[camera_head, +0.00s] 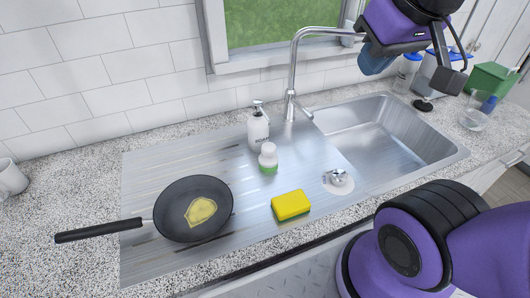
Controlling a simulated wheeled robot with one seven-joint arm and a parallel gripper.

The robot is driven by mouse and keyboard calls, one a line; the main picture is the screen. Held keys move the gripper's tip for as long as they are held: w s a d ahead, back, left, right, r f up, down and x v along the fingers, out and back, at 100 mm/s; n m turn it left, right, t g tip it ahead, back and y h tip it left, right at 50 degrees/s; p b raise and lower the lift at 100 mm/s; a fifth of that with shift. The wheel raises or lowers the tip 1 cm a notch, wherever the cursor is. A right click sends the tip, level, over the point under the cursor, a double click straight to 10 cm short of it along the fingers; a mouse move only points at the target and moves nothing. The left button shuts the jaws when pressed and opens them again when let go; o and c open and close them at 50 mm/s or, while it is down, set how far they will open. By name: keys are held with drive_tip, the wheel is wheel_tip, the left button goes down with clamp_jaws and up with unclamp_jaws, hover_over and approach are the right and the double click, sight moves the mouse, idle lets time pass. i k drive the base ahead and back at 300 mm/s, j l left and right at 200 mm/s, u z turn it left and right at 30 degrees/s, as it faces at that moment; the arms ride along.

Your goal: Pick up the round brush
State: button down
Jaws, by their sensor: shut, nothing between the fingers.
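The likely round brush (268,157), a small piece with a rounded white top and a green base, stands upright on the ribbed steel drainboard near the middle of the view. It is just in front of a white pump bottle (258,127). My gripper (452,79) is at the upper right, raised over the far side of the sink and well away from the brush. It is shut and empty. A blue item (376,60) shows at my gripper's left side; I cannot tell what it is.
A black pan (193,209) with yellow food lies left on the drainboard. A yellow-green sponge (290,205) and a white disc with a metal piece (338,181) lie in front. The tall faucet (292,75) rises behind. The sink basin (385,135) looks empty.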

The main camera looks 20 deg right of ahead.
sight(268, 161)
drive_tip(key=k+j, duration=0.15)
drive_tip(key=j, duration=0.25)
drive_tip(key=k+j, duration=0.15)
drive_tip(key=j, duration=0.25)
drive_tip(key=k+j, duration=0.1)
drive_tip(key=j, duration=0.35)
drive_tip(key=z, duration=0.05)
